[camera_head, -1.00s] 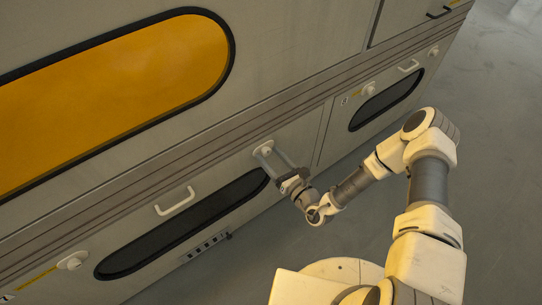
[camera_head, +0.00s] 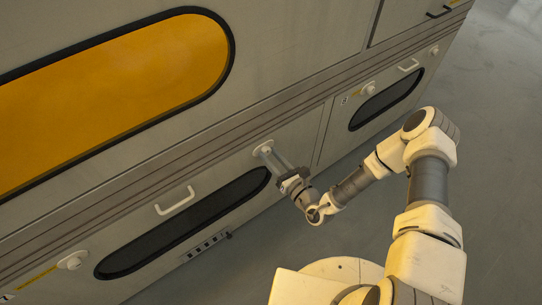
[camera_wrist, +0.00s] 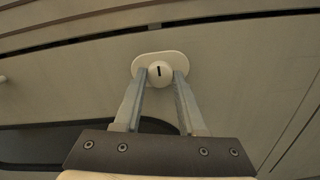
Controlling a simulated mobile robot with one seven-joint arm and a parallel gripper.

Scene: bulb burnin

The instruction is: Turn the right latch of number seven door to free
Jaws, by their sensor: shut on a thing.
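The number seven door appears to be the lower panel with a long dark window (camera_head: 185,222); its number is too small to read. Its right latch (camera_head: 262,147) is a pale round knob on an oval plate. In the wrist view the latch (camera_wrist: 159,66) shows a short dark mark standing nearly upright. My gripper (camera_head: 270,156) is shut on the knob, with one finger on each side; its fingers (camera_wrist: 160,76) also show in the wrist view. The left latch (camera_head: 73,260) sits at the window's far end, beside a yellow strip.
A white bar handle (camera_head: 175,201) stands out above the dark window. A large orange window (camera_head: 110,95) is higher up. Another door with a dark window (camera_head: 386,99), a latch and a handle is to the right. Grey floor (camera_head: 480,170) lies open at right.

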